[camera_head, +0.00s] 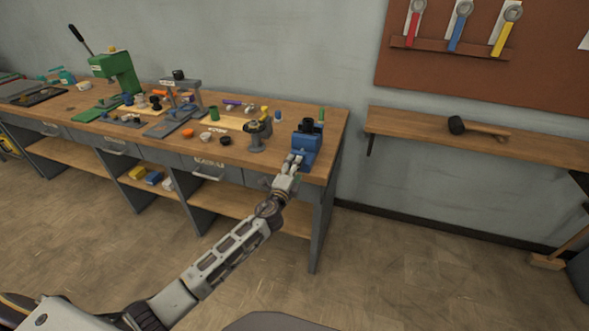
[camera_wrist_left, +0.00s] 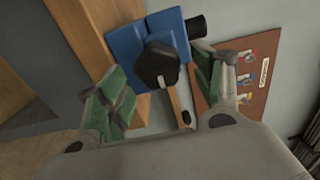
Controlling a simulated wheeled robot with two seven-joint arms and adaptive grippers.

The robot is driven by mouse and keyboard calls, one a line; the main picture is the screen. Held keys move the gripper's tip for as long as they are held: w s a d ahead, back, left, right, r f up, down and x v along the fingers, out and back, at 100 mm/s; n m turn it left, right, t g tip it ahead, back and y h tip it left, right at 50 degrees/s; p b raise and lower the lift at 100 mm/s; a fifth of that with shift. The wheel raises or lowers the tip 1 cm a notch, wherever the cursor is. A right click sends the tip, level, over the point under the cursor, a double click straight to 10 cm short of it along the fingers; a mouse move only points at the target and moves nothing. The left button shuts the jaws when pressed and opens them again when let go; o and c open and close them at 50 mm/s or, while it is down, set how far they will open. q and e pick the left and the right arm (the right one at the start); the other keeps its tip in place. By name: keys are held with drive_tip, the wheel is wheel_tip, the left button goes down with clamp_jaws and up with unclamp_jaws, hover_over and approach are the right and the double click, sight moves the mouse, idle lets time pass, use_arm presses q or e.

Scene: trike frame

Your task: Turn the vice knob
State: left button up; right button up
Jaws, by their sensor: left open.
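The blue vice (camera_head: 306,147) stands at the right end of the workbench, near its front edge. In the left wrist view the vice (camera_wrist_left: 128,42) shows close up, with its black knob (camera_wrist_left: 158,65) facing the camera. My left gripper (camera_head: 296,160) reaches the front of the vice. In the left wrist view its two green-padded fingers (camera_wrist_left: 163,92) are apart, one on each side of the knob. Neither finger visibly touches the knob. In the head view the gripper hides the knob. My right gripper is in neither view.
The workbench (camera_head: 325,118) holds a small grey device (camera_head: 257,137) left of the vice, plus several small parts. A green press (camera_head: 117,70) stands farther left. A wall shelf (camera_head: 400,125) with a mallet (camera_head: 457,125) is to the right.

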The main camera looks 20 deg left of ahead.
use_arm(q)
drive_tip(key=s, duration=1.1)
drive_tip(key=shift+a, duration=0.2)
drive_tip(key=shift+s, duration=0.1)
idle(0.8)
